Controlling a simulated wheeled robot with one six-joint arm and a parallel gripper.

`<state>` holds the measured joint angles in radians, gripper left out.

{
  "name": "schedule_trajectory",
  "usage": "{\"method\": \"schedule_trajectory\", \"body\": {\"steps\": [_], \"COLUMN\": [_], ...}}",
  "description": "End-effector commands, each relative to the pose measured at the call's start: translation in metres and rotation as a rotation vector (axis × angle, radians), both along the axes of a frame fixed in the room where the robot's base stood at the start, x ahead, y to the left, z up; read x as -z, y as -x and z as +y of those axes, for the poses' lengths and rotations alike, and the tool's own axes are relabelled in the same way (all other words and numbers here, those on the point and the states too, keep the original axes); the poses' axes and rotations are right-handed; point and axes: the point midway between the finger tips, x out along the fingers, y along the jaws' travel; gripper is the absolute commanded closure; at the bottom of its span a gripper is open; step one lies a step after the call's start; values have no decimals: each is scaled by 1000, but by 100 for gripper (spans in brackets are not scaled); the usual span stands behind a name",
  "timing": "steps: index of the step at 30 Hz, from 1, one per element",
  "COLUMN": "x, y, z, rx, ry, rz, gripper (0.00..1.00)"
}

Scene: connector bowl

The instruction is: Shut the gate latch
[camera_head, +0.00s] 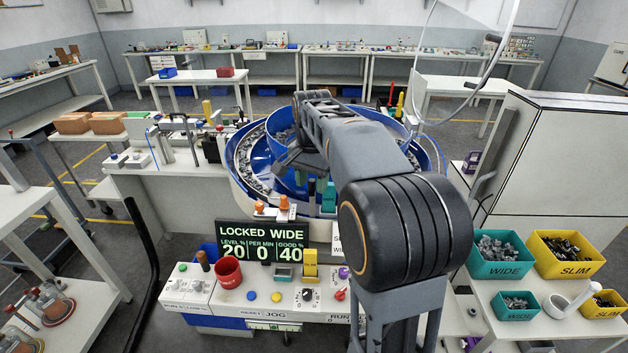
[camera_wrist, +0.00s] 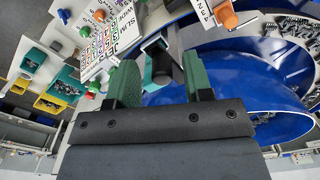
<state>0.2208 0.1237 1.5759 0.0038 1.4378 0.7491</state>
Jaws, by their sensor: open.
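My gripper (camera_wrist: 160,82) is open, with its two green fingers apart in the wrist view. A dark, blocky part with a round end (camera_wrist: 158,62) shows between and just beyond the fingers. I cannot tell whether it is the gate latch or whether the fingers touch it. The blue bowl (camera_wrist: 225,75) curves close on the right of the fingers. In the head view the bowl (camera_head: 241,165) stands behind the console, and my arm covers much of it. The latch cannot be made out with certainty there.
A display (camera_head: 262,240) reads LOCKED WIDE, with level 20, per min 0 and good 40. Teal and yellow bins of parts stand right, including a yellow SLIM bin (camera_head: 563,268). Orange knobs show near the bowl.

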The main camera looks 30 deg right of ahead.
Motion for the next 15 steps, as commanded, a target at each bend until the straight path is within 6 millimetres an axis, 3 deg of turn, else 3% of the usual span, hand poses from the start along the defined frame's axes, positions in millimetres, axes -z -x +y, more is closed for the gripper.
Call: {"method": "schedule_trajectory", "body": {"steps": [7,15], "x": [0,0], "y": [0,0], "z": [-1,0], "rx": [1,1], "ry": [0,0], "rz": [0,0], "gripper": [54,79]}}
